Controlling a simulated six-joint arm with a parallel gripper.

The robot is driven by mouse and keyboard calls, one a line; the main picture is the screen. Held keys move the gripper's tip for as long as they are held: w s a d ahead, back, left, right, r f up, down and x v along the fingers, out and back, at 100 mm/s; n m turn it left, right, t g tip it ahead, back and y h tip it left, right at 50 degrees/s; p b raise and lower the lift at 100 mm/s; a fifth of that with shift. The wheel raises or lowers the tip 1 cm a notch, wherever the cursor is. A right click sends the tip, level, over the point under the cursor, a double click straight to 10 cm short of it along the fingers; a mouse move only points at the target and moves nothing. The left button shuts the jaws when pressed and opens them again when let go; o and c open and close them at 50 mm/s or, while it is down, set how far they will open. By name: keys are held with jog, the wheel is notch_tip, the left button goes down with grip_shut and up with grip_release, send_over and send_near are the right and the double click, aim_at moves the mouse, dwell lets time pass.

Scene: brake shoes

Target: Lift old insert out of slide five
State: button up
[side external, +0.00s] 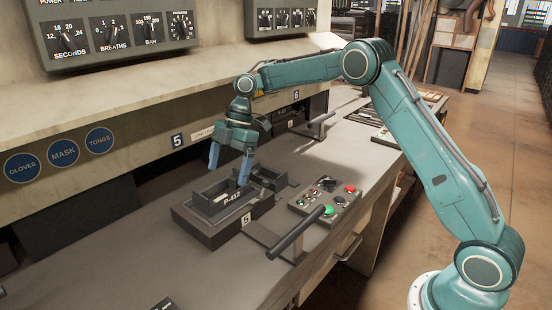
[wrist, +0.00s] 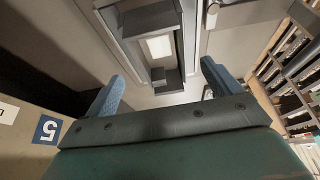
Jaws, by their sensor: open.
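Slide five (side external: 196,228) is a dark block with a white 5 tag, on the grey bench in the side view. A dark, open-topped insert (side external: 231,199) with a pale P-41 label, last digit unclear, sits in it. In the wrist view the slide's dark frame (wrist: 126,50) surrounds a pale rectangle (wrist: 159,48); a small grey block (wrist: 158,75) is at its near end. My gripper (side external: 231,166) hangs above the slide, its blue fingers wide apart and pointing down. In the wrist view my gripper (wrist: 162,71) has nothing between its fingers. It looks clear of the insert.
A dark bar handle (side external: 295,235) sticks out at the slide's front. A button panel (side external: 325,201) with red and green buttons stands right of it. The wall with the blue 5 sign (wrist: 47,130) is close behind.

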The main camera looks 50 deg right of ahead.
aim_at(224, 187)
jog(key=shift+f, duration=0.15)
jog(key=shift+x, duration=2.5)
jog(key=shift+s+a, duration=0.1)
jog(key=c, duration=1.4)
